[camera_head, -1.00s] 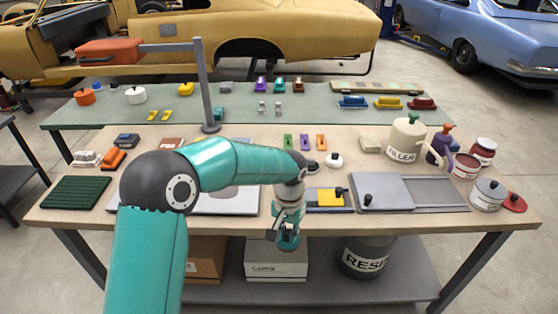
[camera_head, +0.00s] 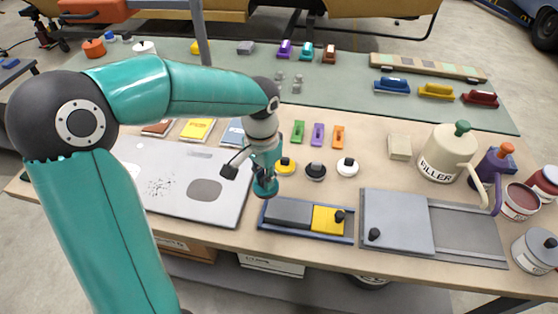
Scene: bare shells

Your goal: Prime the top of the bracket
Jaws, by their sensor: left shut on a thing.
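My left gripper (camera_head: 265,187) points down over the table, between the pale panel and the blue tray. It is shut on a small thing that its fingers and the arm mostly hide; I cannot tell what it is. Nothing in view is clearly the bracket; two small grey shapes (camera_head: 297,84) stand on the green back table. Yellow (camera_head: 286,167), black (camera_head: 316,171) and white (camera_head: 347,168) round pads with knobs sit just right of the gripper. My right gripper is not in view.
A pale panel (camera_head: 228,210) with a dark patch lies left. A blue tray (camera_head: 310,234) with grey and yellow covers and a lidded grey tray (camera_head: 470,240) lie in front. A filler can (camera_head: 447,152) and paint tins (camera_head: 520,202) crowd the right.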

